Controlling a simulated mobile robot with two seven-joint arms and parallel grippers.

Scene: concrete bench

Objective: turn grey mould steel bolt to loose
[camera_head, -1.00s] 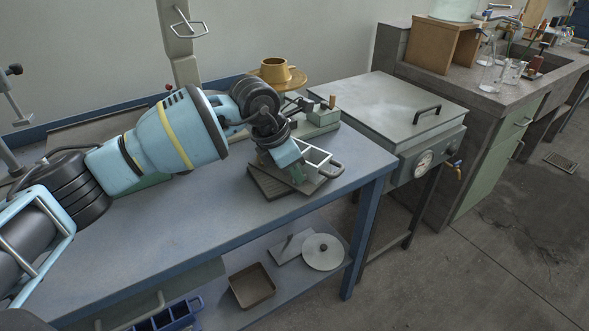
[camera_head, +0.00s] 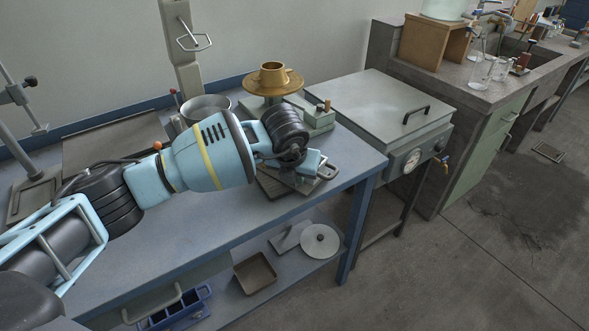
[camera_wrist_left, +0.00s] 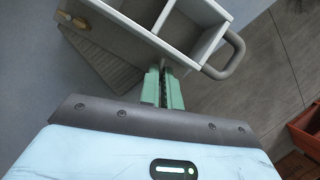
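The grey mould (camera_wrist_left: 184,25), an open box with compartments and a loop handle, fills the top of the left wrist view. It sits on a ribbed dark plate (camera_head: 272,186) near the bench's right end, largely hidden by my left gripper (camera_head: 312,165) in the head view. In the left wrist view, the green fingers of my left gripper (camera_wrist_left: 162,72) are at the mould's near wall, close together with a narrow gap. A small grey piece shows at the fingertips; I cannot tell whether they grip it. Brass-coloured knobs (camera_wrist_left: 74,21) show at the mould's left end. My right gripper is out of view.
A metal pot (camera_head: 205,104) stands behind my arm. A grey lidded cabinet (camera_head: 375,100) adjoins the bench's right end. The bench front (camera_head: 215,215) is clear.

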